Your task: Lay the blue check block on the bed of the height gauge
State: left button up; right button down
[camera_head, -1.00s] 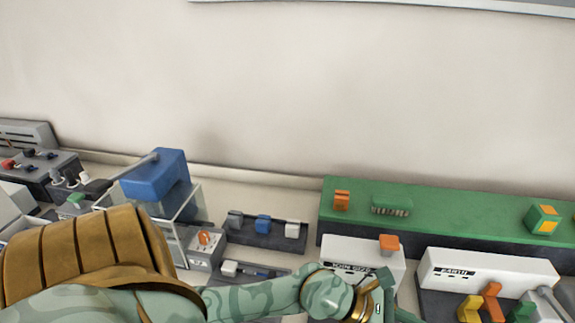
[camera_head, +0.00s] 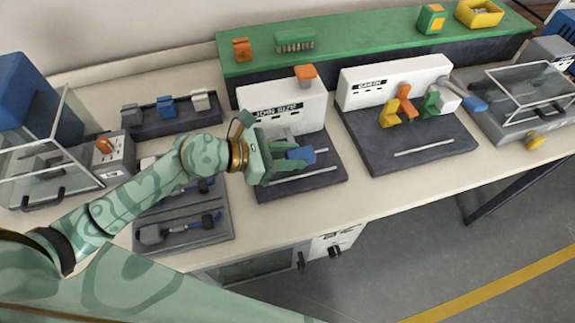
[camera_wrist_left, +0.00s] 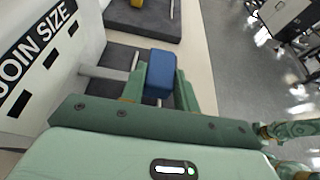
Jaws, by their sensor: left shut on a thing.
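My left gripper (camera_head: 295,157) is shut on the blue check block (camera_head: 308,154). Gripper and block are over the dark bed (camera_head: 324,175) of the white gauge labelled JOIN SIZE (camera_head: 280,112), in front of its face. In the left wrist view, the block (camera_wrist_left: 161,72) sits between the two green fingers (camera_wrist_left: 161,85), with the dark bed (camera_wrist_left: 112,60) beside it. I cannot tell whether the block touches the bed. The gripper hides part of the bed. My right gripper is not in view.
A rack (camera_head: 182,122) at left holds a grey, another blue and a white block. A second white station (camera_head: 395,80) with orange, yellow and green pieces stands to the right. The bench's front edge (camera_head: 370,208) is close.

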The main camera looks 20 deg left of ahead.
pick_arm(q)
jog(key=shift+w+a+f, duration=0.2)
jog(key=shift+w+f, duration=0.05)
jog(key=shift+f, duration=0.15)
jog(key=f+b, duration=0.1)
jog(key=f, duration=0.1)
jog(key=f+b, duration=0.1)
jog(key=f, duration=0.1)
jog(key=shift+w+a+b, duration=0.3)
jog(key=shift+a, duration=0.1)
jog(key=shift+r, duration=0.1)
jog(key=o, duration=1)
